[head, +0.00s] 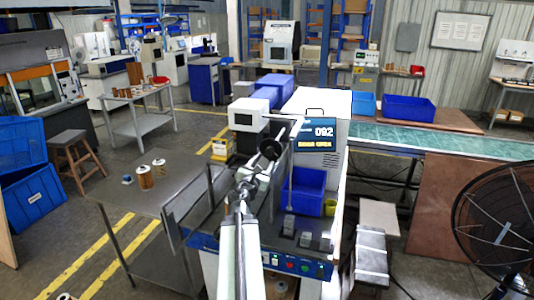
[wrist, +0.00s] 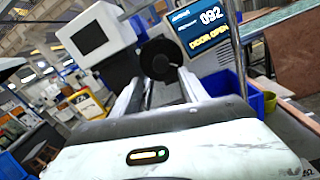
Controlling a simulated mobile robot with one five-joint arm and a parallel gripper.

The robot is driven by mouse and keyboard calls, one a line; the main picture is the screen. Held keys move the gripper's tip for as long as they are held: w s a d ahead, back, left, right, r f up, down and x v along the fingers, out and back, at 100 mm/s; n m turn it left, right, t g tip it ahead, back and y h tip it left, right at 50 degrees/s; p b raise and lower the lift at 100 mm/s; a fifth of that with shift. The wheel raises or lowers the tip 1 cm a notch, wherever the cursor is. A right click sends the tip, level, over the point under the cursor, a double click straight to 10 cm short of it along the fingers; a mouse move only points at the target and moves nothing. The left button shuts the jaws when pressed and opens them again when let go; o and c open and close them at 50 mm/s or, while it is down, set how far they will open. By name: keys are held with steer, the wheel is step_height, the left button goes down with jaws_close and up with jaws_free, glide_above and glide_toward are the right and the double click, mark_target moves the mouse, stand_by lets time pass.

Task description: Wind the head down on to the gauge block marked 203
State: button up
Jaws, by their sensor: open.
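A machine screen (head: 314,132) reads 092 with a second line below it; in the wrist view the screen (wrist: 203,25) reads 092 and DOOR OPEN. A black round knob or wheel (head: 270,146) sits left of the screen; it also shows in the wrist view (wrist: 159,59). My gripper (head: 258,168) is open in front of it. In the wrist view my fingers (wrist: 160,80) point at the wheel, one to each side; I cannot tell whether they touch it. Grey blocks (head: 306,239) stand on the machine's deck; their markings are unreadable, so I cannot pick out 203.
A white boxy unit (head: 248,115) with a dark panel stands behind and left of the wheel. A blue bin (head: 306,192) is on the deck, right of my arm. A thin upright rod (head: 290,190) stands beside it. A grey table (head: 150,192) with spools is at left.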

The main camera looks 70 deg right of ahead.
mark_target(269, 154)
steer(key=d, duration=0.7)
steer(key=shift+w+d, duration=0.3)
steer(key=shift+d, duration=0.05)
steer(key=shift+s, duration=0.1)
jaws_close()
